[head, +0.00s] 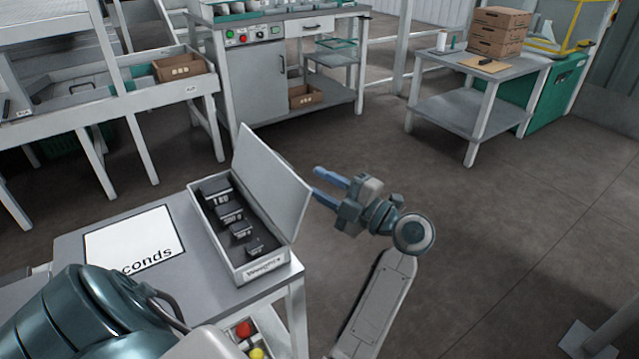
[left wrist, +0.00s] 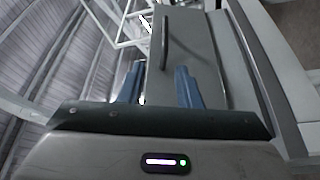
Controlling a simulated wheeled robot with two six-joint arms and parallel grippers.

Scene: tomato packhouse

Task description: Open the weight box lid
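The weight box (head: 236,252) is a light grey box on the small table. Its lid (head: 272,180) stands open, raised along the right side and leaning outward. Several dark weights (head: 230,213) sit in a row inside. My left gripper (head: 322,186) is to the right of the raised lid in the head view. Its two blue fingers are apart with nothing between them, and they point left. They look apart from the lid. The fingers (left wrist: 158,88) also show spread in the left wrist view. My right gripper is not in view.
A white sheet (head: 134,240) lies left of the box on the grey table (head: 195,290). Red and yellow round things (head: 245,329) sit below its front edge. A cabinet bench (head: 255,85) and a side table (head: 475,95) stand behind. Open floor lies right of my gripper.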

